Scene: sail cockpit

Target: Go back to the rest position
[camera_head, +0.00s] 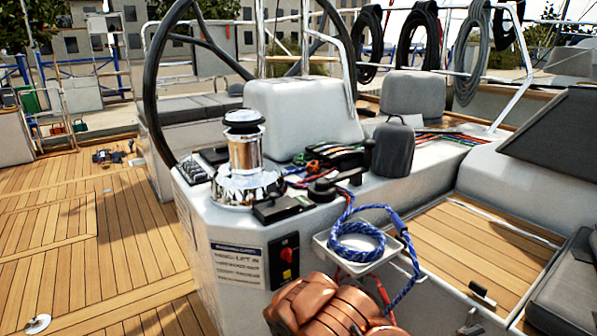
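A rounded copper-coloured part (330,308), which looks like a piece of my own arm, rises from the bottom edge in front of the white console. No gripper fingers can be made out, so my gripper is not in view. Just behind the copper part, a blue rope (357,240) lies coiled on a white tray (388,252) at the console's side. One end of the rope hangs over the tray's right edge.
The white console (240,215) carries a chrome winch (245,165), several rope clutches (335,155) and a dark grey covered object (392,150). A black steering wheel (150,85) stands behind it. Teak deck (60,225) is open at left. A dark cushion (572,290) lies at right.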

